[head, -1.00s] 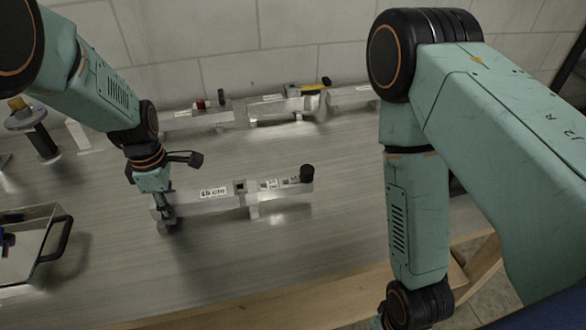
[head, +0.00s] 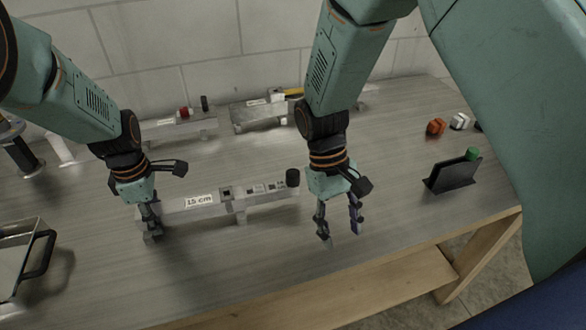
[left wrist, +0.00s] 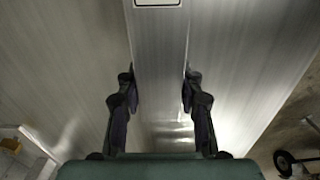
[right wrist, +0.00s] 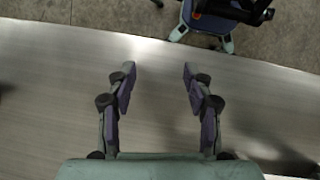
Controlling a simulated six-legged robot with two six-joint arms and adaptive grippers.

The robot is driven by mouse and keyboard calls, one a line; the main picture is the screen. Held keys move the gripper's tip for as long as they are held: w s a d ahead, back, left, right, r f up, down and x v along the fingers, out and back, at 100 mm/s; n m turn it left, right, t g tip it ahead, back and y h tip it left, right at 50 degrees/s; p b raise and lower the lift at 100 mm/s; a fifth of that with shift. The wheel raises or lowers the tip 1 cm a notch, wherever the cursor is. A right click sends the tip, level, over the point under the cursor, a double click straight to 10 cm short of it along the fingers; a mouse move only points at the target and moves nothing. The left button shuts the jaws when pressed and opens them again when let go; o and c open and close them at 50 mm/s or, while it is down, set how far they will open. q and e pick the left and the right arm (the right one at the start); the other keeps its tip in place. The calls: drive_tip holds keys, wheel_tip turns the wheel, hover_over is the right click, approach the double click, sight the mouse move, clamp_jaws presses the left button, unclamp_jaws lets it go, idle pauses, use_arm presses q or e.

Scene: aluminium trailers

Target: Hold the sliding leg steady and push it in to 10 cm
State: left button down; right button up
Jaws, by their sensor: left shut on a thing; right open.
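The sliding leg (head: 205,203) is a long aluminium bar lying across the table, with a "15 cm" label, small square windows and a black knob (head: 292,178) at its right end. My left gripper (head: 150,222) is shut on the bar near its left end. In the left wrist view the fingers (left wrist: 160,95) stand on both sides of the bar, below a label edge. My right gripper (head: 340,228) is open and empty, to the right of the knob and nearer the front edge. In the right wrist view its fingers (right wrist: 158,85) are apart above bare table.
Behind stand more aluminium rails with a red knob (head: 184,112). A tray with a black handle (head: 38,255) is at the left. The front middle is clear.

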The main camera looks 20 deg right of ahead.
sight(292, 172)
drive_tip(key=w+a+r+n+t+y, duration=0.1)
drive_tip(key=w+a+r+t, duration=0.1)
drive_tip(key=w+r, duration=0.55)
drive_tip(key=w+a+r+t, duration=0.2)
drive_tip(key=w+r+t, duration=0.1)
drive_tip(key=w+r, duration=0.45)
drive_tip(key=f, duration=1.2)
drive_tip(key=shift+w+a+f, duration=0.2)
drive_tip(key=shift+w, duration=0.05)
clamp_jaws()
